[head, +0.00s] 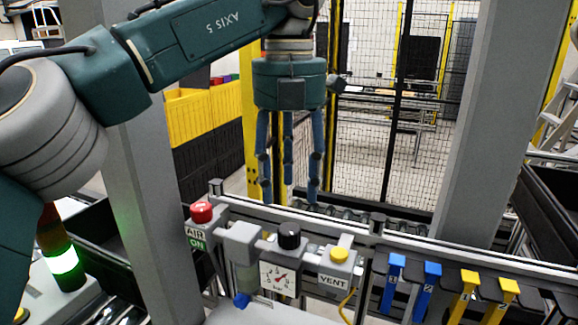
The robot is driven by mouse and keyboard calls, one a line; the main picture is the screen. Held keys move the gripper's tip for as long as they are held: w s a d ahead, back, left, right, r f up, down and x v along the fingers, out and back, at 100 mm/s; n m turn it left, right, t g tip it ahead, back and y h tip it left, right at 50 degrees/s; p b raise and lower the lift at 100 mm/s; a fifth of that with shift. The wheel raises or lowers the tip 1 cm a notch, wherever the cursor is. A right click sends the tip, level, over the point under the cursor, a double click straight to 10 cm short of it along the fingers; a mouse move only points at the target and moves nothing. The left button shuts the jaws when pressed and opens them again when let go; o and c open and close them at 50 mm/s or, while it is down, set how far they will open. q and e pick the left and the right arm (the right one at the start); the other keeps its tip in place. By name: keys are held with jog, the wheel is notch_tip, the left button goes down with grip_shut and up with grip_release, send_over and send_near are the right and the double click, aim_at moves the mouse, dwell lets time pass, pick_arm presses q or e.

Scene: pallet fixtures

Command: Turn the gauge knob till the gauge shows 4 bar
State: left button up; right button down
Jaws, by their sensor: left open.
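The black gauge knob (289,236) sits on top of the grey regulator unit on the rail. The square white gauge (278,280) is just below it, facing me. Its red needle seems to point up and to the right, but the numbers are too small to read. My left gripper (290,198) hangs fingers down above and behind the knob in the picture. Its teal fingers are spread and empty, with no visible contact with the knob. My right gripper is not in view.
A red button (201,212) over an AIR ON label stands left of the gauge. A yellow VENT button (339,255) is to its right. Blue clamps (427,285) and yellow clamps (465,290) line the rail further right. A grey post (135,170) stands at left.

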pick_arm(q)
jog(key=shift+r, duration=1.35)
